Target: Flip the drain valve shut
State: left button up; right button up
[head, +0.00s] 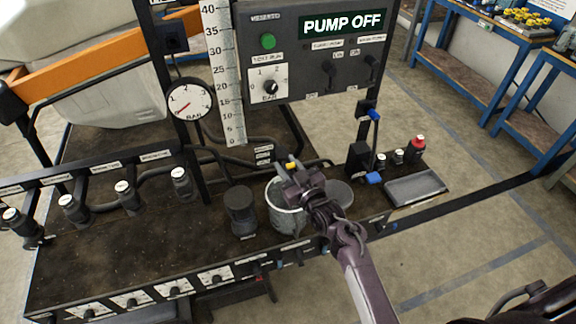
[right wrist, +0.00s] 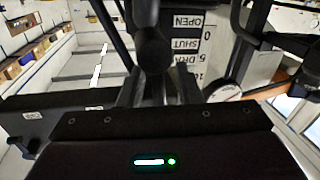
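The drain valve's small label plates (head: 263,154) are on the sprayer frame just below the white scale; in the right wrist view the plate reads OPEN, SHUT and DRAIN (right wrist: 187,45). A small yellow piece (head: 291,165), possibly the valve lever, shows at the tip of my right gripper (head: 292,168). The gripper is above the grey bucket, just right of the labels. Its fingers are too small there to tell their opening. In the right wrist view a dark rounded part (right wrist: 152,50) stands in front of the labels and hides the valve area. My left gripper is not in view.
The grey bucket (head: 283,220) stands below my right gripper, with a dark canister (head: 240,212) to its left. The PUMP OFF panel (head: 320,65) stands behind.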

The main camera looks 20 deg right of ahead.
jog(key=shift+c, duration=0.2)
grip_shut()
jog(key=shift+d+m, duration=0.3)
jog(key=shift+m, duration=0.5)
jog(key=shift+o, duration=0.2)
grip_release()
jog(key=shift+s+d+f, duration=0.1)
jog(key=shift+s, duration=0.35)
jog(key=b+v, duration=0.1)
jog(key=v, duration=0.6)
jog(key=shift+b, duration=0.35)
